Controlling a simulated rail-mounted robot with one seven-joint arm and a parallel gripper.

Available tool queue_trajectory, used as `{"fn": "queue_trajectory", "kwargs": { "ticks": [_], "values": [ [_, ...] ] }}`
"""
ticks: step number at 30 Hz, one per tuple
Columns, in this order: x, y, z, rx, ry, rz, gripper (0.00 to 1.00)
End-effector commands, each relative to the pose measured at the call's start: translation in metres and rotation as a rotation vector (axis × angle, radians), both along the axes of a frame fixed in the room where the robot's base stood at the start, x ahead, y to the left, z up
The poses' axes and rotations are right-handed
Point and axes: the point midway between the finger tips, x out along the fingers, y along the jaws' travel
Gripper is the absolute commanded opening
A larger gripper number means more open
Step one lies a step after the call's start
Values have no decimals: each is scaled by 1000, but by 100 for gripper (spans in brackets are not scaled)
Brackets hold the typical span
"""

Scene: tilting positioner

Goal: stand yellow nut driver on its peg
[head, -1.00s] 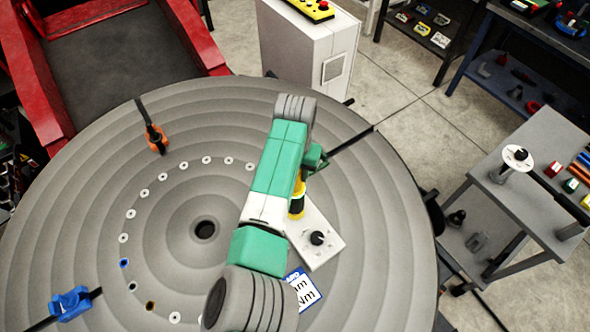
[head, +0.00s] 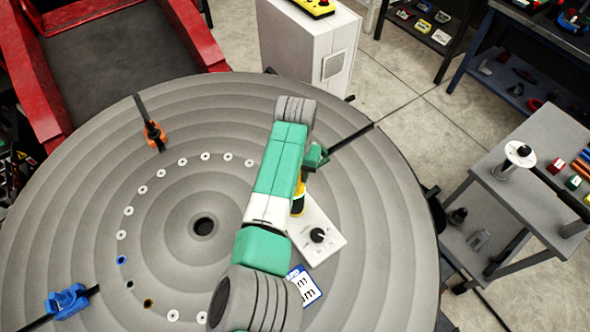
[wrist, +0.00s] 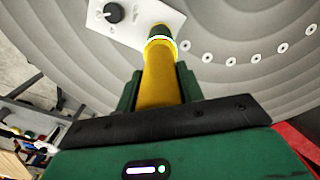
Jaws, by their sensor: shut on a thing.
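The yellow nut driver (head: 298,203) is mostly hidden behind my arm in the head view. In the wrist view the yellow nut driver (wrist: 157,88) runs away from my gripper (wrist: 160,92), whose green fingers are shut on its sides. Its far end has a pale bright ring and a dark tip. That tip overlaps the edge of a white plate (head: 325,245) with a black knob (head: 317,235); the plate also shows in the wrist view (wrist: 135,30). I cannot tell whether the tip touches anything. I cannot make out a peg for certain.
The plate lies on a large round grey table (head: 80,200) with a ring of small holes. An orange clamp (head: 154,135) and a blue clamp (head: 68,301) sit near its rim. A blue-and-white card (head: 305,288) lies near my arm. A grey side table (head: 530,190) stands right.

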Motion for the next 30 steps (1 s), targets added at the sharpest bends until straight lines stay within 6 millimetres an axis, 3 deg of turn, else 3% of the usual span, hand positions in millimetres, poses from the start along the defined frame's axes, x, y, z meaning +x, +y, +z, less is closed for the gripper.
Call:
{"fn": "queue_trajectory", "kwargs": {
  "ticks": [11, 12, 15, 22, 25, 30],
  "values": [
    [0, 0, -5, 0, -1, 0, 10],
    [1, 0, -5, -1, -2, 0, 41],
    [0, 0, -5, 0, -1, 0, 61],
    [-1, 0, -7, 0, 2, 1, 65],
    [-1, 0, -7, 0, 2, 1, 84],
    [0, 0, -6, -1, 1, 1, 85]
  ]
}}
